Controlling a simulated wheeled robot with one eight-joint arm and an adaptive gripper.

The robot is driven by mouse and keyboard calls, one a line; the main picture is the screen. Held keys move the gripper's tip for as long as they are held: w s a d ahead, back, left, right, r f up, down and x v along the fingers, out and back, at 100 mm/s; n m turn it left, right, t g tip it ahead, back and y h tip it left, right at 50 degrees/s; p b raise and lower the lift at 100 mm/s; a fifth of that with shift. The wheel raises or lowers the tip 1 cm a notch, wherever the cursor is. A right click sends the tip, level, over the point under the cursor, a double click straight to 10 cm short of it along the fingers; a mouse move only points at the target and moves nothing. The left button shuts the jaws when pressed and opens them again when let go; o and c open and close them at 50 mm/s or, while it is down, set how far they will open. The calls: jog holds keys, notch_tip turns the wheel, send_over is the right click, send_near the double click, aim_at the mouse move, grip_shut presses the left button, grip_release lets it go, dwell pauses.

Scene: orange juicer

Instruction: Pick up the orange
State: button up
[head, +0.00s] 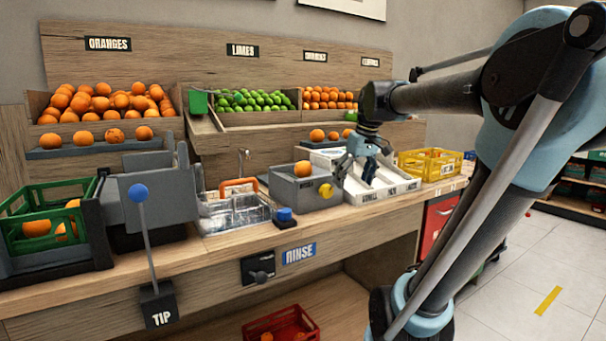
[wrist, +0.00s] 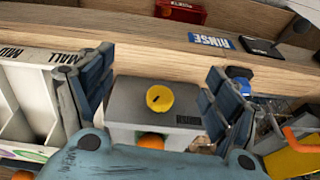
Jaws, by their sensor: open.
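One orange (head: 303,168) sits on top of a grey box (head: 297,190) with a yellow knob (head: 326,190) at the middle of the counter. In the wrist view an orange (wrist: 150,141) shows beside the box top, partly hidden by my gripper's palm. Many more oranges (head: 100,100) fill the bin under the ORANGES sign, and several lie on the ledge below it. My gripper (head: 358,168) is open and empty, pointing down to the right of the grey box. In the wrist view its two blue fingers (wrist: 153,88) stand wide apart, with the box and knob between them.
A white divided tray (head: 385,188) lies under and beside my gripper, with a yellow crate (head: 430,163) behind it. A metal sink (head: 236,213) and a blue button (head: 285,214) are left of the box. A green crate (head: 45,215) and a blue-topped lever (head: 139,194) stand further left.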

jog(key=w+a+r+n+y, duration=0.1)
jog(key=w+a+r+n, duration=0.1)
jog(key=w+a+r, duration=0.45)
jog(key=w+a+r+n+y, duration=0.1)
jog(key=w+a+r+n, duration=0.25)
jog(key=w+r, duration=0.6)
send_near(306, 162)
jog(key=shift+m, duration=0.25)
jog(key=x, duration=0.6)
jog(key=shift+w+a+r, duration=0.15)
jog(key=shift+a, duration=0.15)
jog(key=shift+d+x, duration=0.15)
jog(key=shift+x, duration=1.3)
jog(key=shift+d+x, duration=0.1)
jog(key=shift+x, duration=1.4)
jog(key=shift+c, duration=0.6)
jog(key=c, duration=1.2)
